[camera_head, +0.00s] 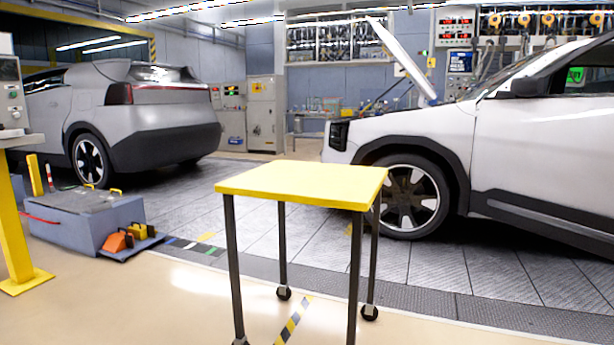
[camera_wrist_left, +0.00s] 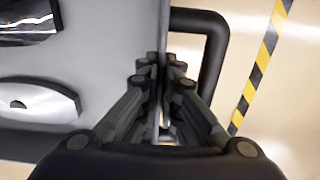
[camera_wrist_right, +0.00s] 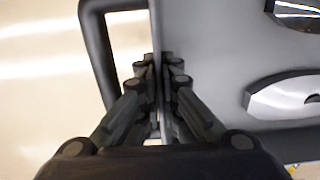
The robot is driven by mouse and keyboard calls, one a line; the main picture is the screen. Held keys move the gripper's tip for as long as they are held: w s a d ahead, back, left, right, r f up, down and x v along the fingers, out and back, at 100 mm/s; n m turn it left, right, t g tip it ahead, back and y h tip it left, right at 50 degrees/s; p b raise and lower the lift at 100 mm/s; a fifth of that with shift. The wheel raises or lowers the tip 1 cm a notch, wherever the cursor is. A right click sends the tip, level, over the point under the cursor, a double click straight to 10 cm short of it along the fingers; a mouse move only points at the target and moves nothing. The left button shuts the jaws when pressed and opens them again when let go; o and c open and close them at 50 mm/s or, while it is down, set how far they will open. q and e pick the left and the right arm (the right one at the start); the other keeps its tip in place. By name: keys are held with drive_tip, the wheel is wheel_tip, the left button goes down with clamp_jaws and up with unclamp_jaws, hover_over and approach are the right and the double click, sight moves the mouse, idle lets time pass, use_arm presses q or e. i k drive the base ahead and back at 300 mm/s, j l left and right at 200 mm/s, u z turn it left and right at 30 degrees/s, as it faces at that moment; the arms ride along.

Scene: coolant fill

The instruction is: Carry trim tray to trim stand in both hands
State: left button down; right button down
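The trim stand (camera_head: 300,182) has a yellow top and dark legs on casters. It stands straight ahead in the head view, its top bare. The grey trim tray shows in the left wrist view (camera_wrist_left: 110,60) and right wrist view (camera_wrist_right: 205,65), but not in the head view. My left gripper (camera_wrist_left: 160,70) is shut on the tray's side wall, beside a black handle (camera_wrist_left: 213,60). My right gripper (camera_wrist_right: 158,70) is shut on the opposite wall, beside another black handle (camera_wrist_right: 93,50). Silver and dark parts lie in the tray.
A white car (camera_head: 540,140) with its hood up stands behind the stand to the right. A grey car (camera_head: 150,110) is at the back left. A blue-grey box (camera_head: 85,215) and a yellow post (camera_head: 15,230) are at left. Floor before the stand looks clear.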

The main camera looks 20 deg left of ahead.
sight(307, 178)
drive_tip(key=i+j, duration=0.2)
drive_tip(key=j, duration=0.2)
drive_tip(key=i+j, duration=0.2)
drive_tip(key=j, duration=0.15)
drive_tip(key=i+j, duration=0.25)
drive_tip(key=j, duration=0.15)
drive_tip(key=i+j, duration=0.2)
drive_tip(key=j, duration=0.2)
drive_tip(key=i+j, duration=0.2)
drive_tip(key=j, duration=0.2)
